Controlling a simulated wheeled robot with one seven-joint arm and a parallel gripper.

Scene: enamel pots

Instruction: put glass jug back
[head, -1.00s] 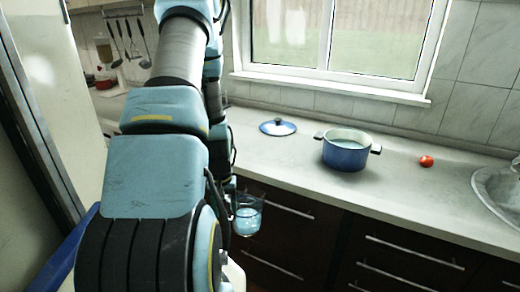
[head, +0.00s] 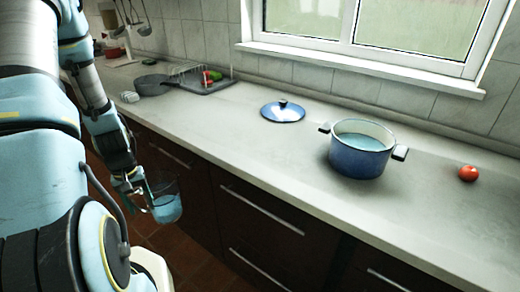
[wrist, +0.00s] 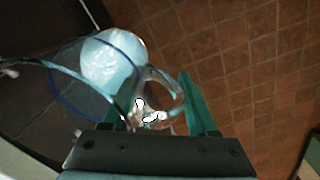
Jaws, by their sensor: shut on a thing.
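The clear glass jug (head: 166,208) holds bluish water and hangs in front of the counter, above the floor. It looks close to upright in the head view. My gripper (head: 140,192) is shut on it at its handle side. In the wrist view the jug (wrist: 110,62) shows its round rim and pale water, with its glass handle between the teal fingers of my gripper (wrist: 157,105). A blue enamel pot (head: 358,158) with water in it stands open on the counter. Its blue lid (head: 283,112) lies on the counter to its left.
The pale counter (head: 245,135) runs along the wall under the window. A tomato (head: 468,173) lies right of the pot. A dark pan (head: 150,85) and a tray with a rack and vegetables (head: 208,86) sit at the back left. Dark drawers are close beside the jug.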

